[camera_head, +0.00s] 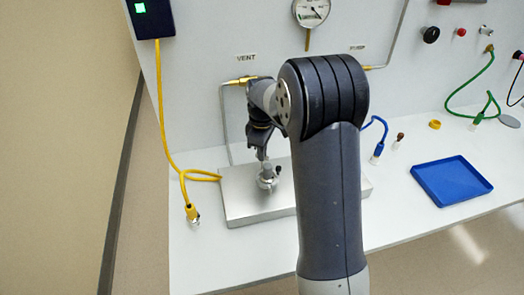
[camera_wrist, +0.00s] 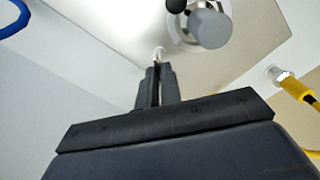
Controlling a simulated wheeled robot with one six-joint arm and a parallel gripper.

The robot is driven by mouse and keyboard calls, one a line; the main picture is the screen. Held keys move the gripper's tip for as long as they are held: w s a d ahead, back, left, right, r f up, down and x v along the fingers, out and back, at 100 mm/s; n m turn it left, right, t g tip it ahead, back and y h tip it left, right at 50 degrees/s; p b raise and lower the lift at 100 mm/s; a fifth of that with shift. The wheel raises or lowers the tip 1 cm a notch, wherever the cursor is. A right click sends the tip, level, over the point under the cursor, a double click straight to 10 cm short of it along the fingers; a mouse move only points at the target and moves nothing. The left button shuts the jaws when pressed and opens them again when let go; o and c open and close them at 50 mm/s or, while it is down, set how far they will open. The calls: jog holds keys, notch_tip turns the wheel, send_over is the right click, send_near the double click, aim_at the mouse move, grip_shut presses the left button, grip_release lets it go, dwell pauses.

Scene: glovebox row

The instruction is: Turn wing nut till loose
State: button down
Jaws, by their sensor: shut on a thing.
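The wing nut (camera_head: 267,182) stands on a raised grey metal plate (camera_head: 240,207) below the VENT label. In the wrist view a grey cylindrical post (camera_wrist: 209,28) rises over its round metal base, with a dark round knob (camera_wrist: 177,5) beside it. My gripper (camera_head: 263,156) points down at the wing nut from above. In the wrist view my gripper's fingers (camera_wrist: 157,66) are close together, shut on a thin pale part at the nut's near side. The exact contact is small and partly hidden by the fingers.
A yellow cable (camera_head: 170,130) hangs at the left and its plug (camera_head: 192,213) lies beside the plate. A blue plug (camera_head: 377,153), a blue tray (camera_head: 451,181) and a yellow ring (camera_head: 435,124) are at the right. A gauge (camera_head: 312,12) is on the wall panel.

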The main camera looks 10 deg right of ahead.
jog(key=n, duration=0.6)
jog(key=shift+n, duration=0.3)
dwell(0.5)
jog(key=c, duration=1.6)
grip_release()
notch_tip(320, 180, up, 11)
jog(key=shift+b, duration=0.35)
jog(key=shift+f, duration=0.1)
notch_tip(320, 180, down, 11)
jog(key=shift+r+p, duration=0.15)
jog(key=shift+p, duration=0.3)
